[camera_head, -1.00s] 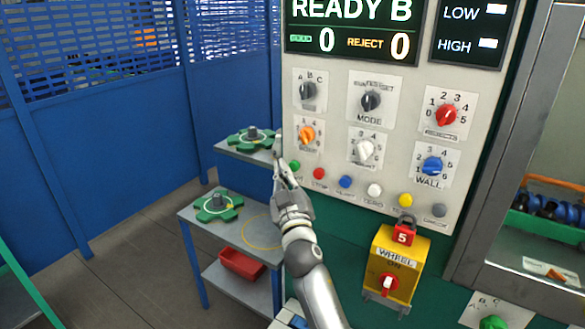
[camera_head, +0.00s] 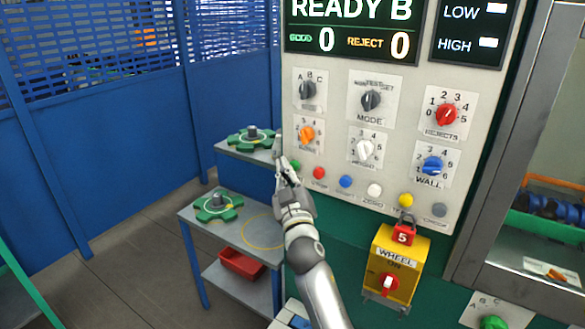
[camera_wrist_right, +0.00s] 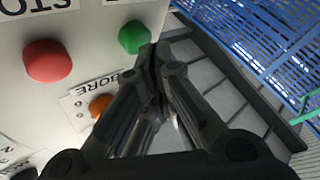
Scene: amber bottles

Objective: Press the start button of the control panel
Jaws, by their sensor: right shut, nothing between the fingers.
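The control panel (camera_head: 330,140) is a pale upright board with knobs, a row of coloured buttons and a display reading READY B. The green button (camera_head: 296,165) is at the left end of the row; its label is not readable. It also shows in the right wrist view (camera_wrist_right: 134,37). My right gripper (camera_head: 279,150) is shut and empty, its fingertips pointing up just left of the green button. In the right wrist view the fingertips (camera_wrist_right: 156,58) appear right beside the green button's lower edge; whether they touch it I cannot tell. My left gripper is not in view.
A red button (camera_head: 319,173) sits right of the green one. A yellow WHEEL box (camera_head: 396,262) hangs below the panel. Left of my arm, a shelf (camera_head: 228,148) and a grey cart (camera_head: 200,228) hold green parts. A blue fence (camera_head: 110,130) stands behind.

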